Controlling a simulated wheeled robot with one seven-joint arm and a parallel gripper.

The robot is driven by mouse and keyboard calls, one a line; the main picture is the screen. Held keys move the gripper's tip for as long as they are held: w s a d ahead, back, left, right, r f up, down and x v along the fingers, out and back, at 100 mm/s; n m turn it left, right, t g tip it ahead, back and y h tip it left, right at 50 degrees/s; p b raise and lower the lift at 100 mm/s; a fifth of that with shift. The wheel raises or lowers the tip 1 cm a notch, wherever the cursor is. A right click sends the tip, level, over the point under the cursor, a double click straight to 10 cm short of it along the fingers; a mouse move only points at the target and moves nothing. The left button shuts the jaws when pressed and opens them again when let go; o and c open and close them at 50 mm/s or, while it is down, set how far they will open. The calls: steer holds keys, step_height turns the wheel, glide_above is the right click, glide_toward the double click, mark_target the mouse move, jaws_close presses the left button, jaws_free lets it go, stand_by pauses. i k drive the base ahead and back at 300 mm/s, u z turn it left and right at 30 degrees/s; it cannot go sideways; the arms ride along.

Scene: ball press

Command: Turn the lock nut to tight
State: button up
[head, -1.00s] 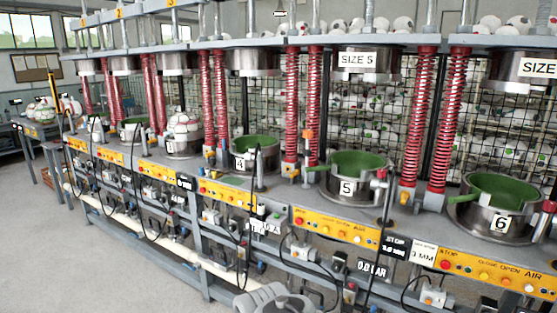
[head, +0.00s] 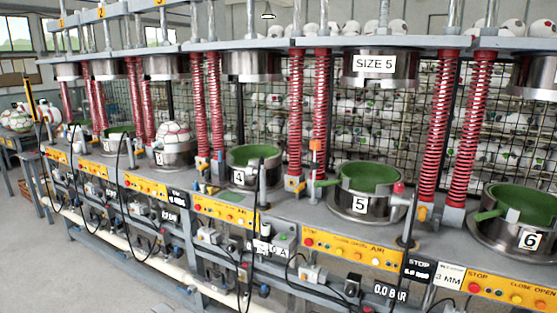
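I cannot pick out a lock nut for certain at this size. The press marked SIZE 5 has a steel upper mould (head: 384,70) under the top beam, with a threaded rod (head: 384,14) rising from it. Below it, apart from it, is the steel lower mould 5 (head: 380,208) with a green lining. A green handle sticks out on its left and a red-tipped fitting (head: 398,190) is at its right. My gripper is not in view.
Lower mould 4 (head: 253,178) and lower mould 6 (head: 480,240) flank mould 5. Red springs (head: 440,130) stand between the stations. Yellow button panels (head: 352,246) and hanging black cables run along the front. Grey floor (head: 90,280) is free at lower left.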

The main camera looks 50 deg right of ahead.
mark_target(314, 166)
steer(key=z, duration=0.2)
steer(key=i, duration=0.75)
steer(key=z, duration=0.55)
